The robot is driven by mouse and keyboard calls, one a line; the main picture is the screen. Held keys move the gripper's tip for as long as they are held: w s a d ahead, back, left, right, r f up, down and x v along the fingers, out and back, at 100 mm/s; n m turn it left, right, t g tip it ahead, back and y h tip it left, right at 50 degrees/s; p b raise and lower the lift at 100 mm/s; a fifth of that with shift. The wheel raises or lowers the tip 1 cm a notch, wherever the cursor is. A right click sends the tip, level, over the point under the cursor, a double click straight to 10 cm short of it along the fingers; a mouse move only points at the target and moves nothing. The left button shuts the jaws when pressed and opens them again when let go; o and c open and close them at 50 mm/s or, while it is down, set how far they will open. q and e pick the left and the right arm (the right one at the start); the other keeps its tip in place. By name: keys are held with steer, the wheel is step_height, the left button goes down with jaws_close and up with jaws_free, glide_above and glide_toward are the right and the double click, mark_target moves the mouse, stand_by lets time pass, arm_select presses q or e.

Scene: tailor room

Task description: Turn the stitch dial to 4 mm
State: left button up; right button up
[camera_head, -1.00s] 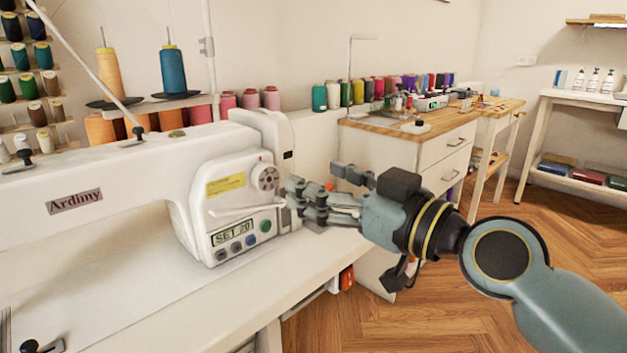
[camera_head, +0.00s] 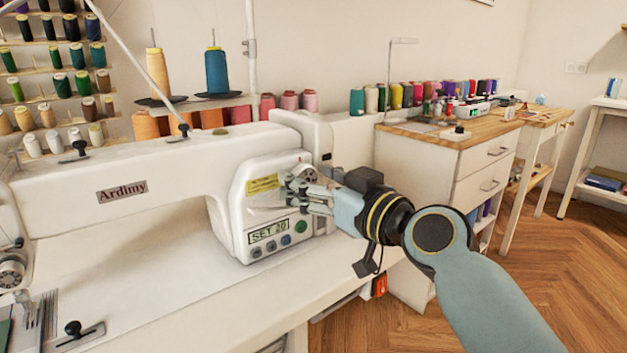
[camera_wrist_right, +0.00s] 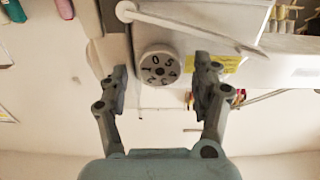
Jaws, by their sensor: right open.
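The stitch dial (camera_wrist_right: 160,66) is a round, light grey knob with dark digits on its face, on the front of the white sewing machine (camera_head: 150,165). The wrist view shows it between the fingers of my right gripper (camera_wrist_right: 161,80), with a gap on either side. The fingers are open and hold nothing. In the head view my right gripper (camera_head: 310,192) reaches in from the right and covers most of the dial. My left gripper is not in view.
A pale lever (camera_head: 266,209) lies just below the gripper, with coloured buttons (camera_head: 285,240) beneath. A yellow label (camera_head: 262,184) is left of the dial. A wooden-topped cabinet (camera_head: 445,145) with thread spools stands behind on the right. The floor (camera_head: 540,270) at right is clear.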

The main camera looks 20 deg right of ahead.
steer(key=shift+c, duration=1.2)
steer(key=c, duration=0.9)
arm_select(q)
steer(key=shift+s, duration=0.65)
arm_select(e)
steer(key=shift+c, duration=0.2)
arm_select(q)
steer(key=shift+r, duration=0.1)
